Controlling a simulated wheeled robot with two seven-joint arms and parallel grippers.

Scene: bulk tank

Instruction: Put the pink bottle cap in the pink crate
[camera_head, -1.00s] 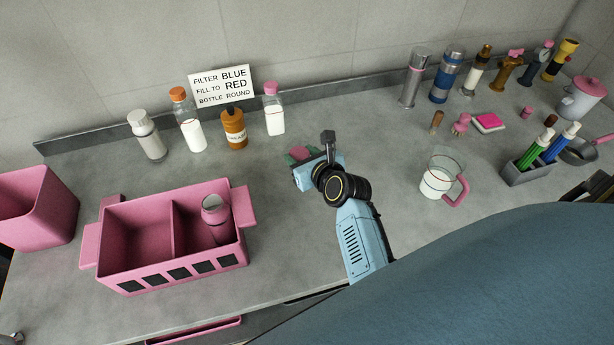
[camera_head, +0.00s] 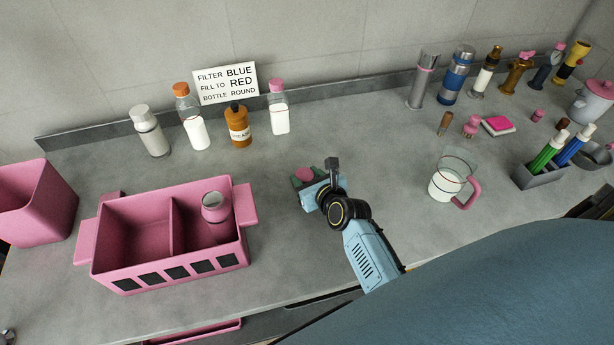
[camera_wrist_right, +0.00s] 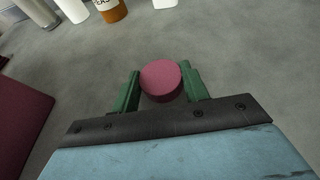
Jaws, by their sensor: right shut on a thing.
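The pink bottle cap (camera_wrist_right: 161,80) is a round disc between the green fingers of my right gripper (camera_wrist_right: 160,88) in the right wrist view. The right gripper (camera_head: 302,181) is shut on the cap, which also shows in the head view (camera_head: 304,174), over the middle of the counter. The pink crate (camera_head: 160,270) stands to the left of the gripper. It has two compartments; the right one holds a pink-and-grey jar (camera_head: 215,207), the left one looks empty. My left gripper is not in view.
Several bottles, including a pink-capped one (camera_head: 279,112), stand at the back by a sign (camera_head: 225,84). A pink bin (camera_head: 35,205) is at the far left. A measuring jug (camera_head: 447,185) stands to the right. The counter between gripper and crate is clear.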

